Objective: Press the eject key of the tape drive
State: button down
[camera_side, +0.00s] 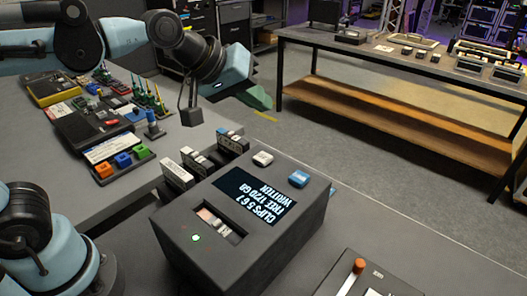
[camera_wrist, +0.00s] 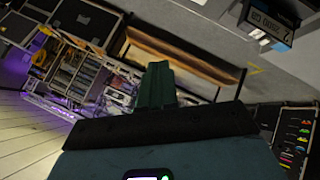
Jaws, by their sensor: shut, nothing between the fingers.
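The tape drive (camera_side: 262,238) is a dark grey box in the lower middle of the side view. Its lit screen (camera_side: 255,193) shows white text, upside down here. A slot (camera_side: 219,224) holding a small cartridge and a green light sit in front of the screen. A white key (camera_side: 263,158) and a blue key (camera_side: 299,178) stand on its top; I cannot read which is eject. My gripper (camera_side: 258,97) is shut and empty, above and behind the drive, apart from it. Its green fingers show in the wrist view (camera_wrist: 156,88). Part of the drive (camera_wrist: 268,22) shows at that view's top right.
Several cartridges (camera_side: 176,174) stand beside the drive's left side. A bench (camera_side: 185,147) at left carries devices, coloured blocks and upright green parts. A control box with an orange-tipped lever (camera_side: 358,266) is at lower right. A long table (camera_side: 400,65) stands behind, across open floor.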

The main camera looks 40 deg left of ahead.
aim_at(258, 158)
jog(key=shift+f, duration=4.25)
jog(key=shift+f, duration=0.15)
jog(key=shift+f, duration=0.3)
jog(key=shift+f, duration=0.5)
jog(key=shift+r, duration=3.45)
